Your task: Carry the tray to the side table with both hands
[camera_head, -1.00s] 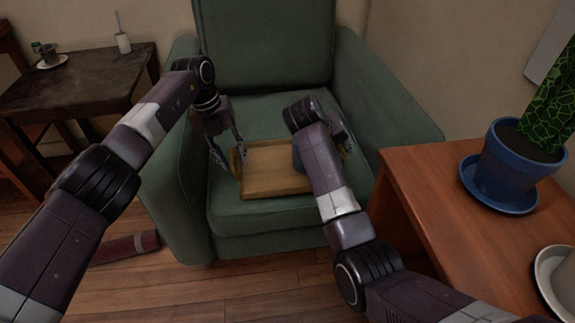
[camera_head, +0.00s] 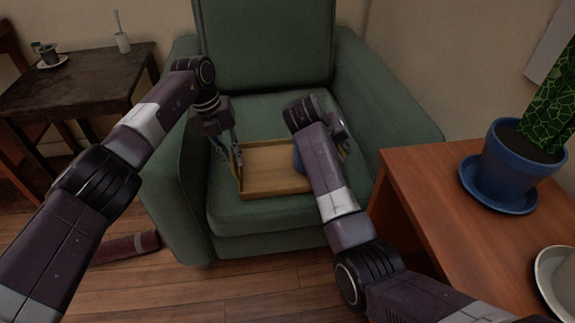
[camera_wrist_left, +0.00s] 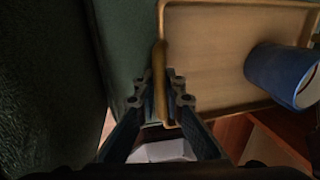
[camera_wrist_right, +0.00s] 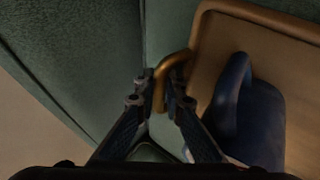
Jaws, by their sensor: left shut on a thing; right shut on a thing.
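The wooden tray (camera_head: 277,192) lies on the seat of the green armchair, with a raised rim. A blue mug (camera_wrist_left: 285,78) stands on it; in the head view my right arm mostly hides the mug (camera_head: 298,160). My left gripper (camera_head: 237,170) is at the tray's left end; in the left wrist view its fingers (camera_wrist_left: 160,96) are shut on the handle there. My right gripper (camera_wrist_right: 160,97) is shut on the curved brass-coloured handle (camera_wrist_right: 172,63) at the tray's other end. In the head view my own arm partly hides that gripper (camera_head: 344,150).
The green armchair (camera_head: 268,45) has arms on both sides of the tray. A dark wooden table (camera_head: 90,92) at the left holds a cup on a saucer (camera_head: 50,60) and a white bottle-like item (camera_head: 122,42). A red-brown table (camera_head: 425,190) at the right holds a potted plant (camera_head: 505,160).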

